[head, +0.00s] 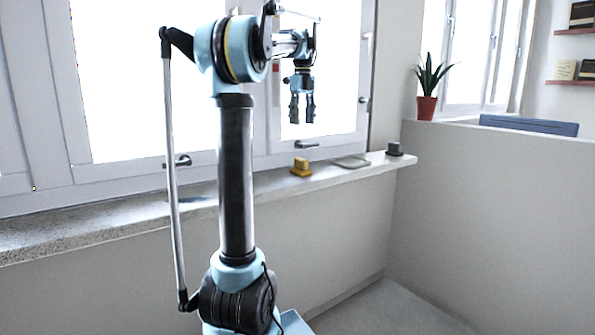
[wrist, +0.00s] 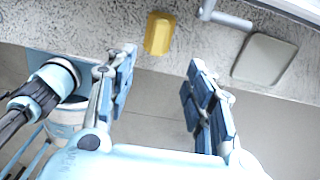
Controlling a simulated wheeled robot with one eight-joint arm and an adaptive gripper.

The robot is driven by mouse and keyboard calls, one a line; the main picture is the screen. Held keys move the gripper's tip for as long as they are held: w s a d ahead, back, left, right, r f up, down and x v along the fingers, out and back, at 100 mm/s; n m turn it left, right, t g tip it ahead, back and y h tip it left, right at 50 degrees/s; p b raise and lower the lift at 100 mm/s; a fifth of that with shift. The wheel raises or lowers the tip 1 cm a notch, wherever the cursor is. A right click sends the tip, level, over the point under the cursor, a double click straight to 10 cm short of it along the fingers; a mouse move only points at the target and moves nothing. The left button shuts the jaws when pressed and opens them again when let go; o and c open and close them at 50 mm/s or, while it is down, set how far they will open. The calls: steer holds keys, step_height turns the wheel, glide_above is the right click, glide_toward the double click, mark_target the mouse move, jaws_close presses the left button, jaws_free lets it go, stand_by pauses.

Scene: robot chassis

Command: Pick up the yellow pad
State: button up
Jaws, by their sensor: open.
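The yellow pad (head: 301,167) sits on the stone window sill, below and close to the window handle. In the wrist view the yellow pad (wrist: 159,33) lies near the sill's front edge, beyond the fingertips and between their lines, a little nearer the left finger. My gripper (head: 302,121) hangs in front of the window, fingers pointing down, well above the sill. In the wrist view my gripper (wrist: 161,58) has its two fingers wide apart with nothing between them. It does not touch the pad.
The window sill (head: 100,225) is a narrow ledge. A flat grey-green square dish (head: 351,162) and a dark grey block (head: 394,149) lie right of the pad. The window handle (head: 307,144) juts out behind the pad. A potted plant (head: 427,105) stands on the partition at right.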

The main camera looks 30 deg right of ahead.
glide_above(301, 158)
steer(key=f, duration=1)
steer(key=shift+w+d+f, duration=0.1)
steer(key=shift+w+f, duration=0.2)
steer(key=shift+f, duration=0.05)
steer(key=shift+s+f, duration=0.1)
steer(key=shift+f, duration=3)
steer(key=shift+d, duration=0.1)
jaws_close()
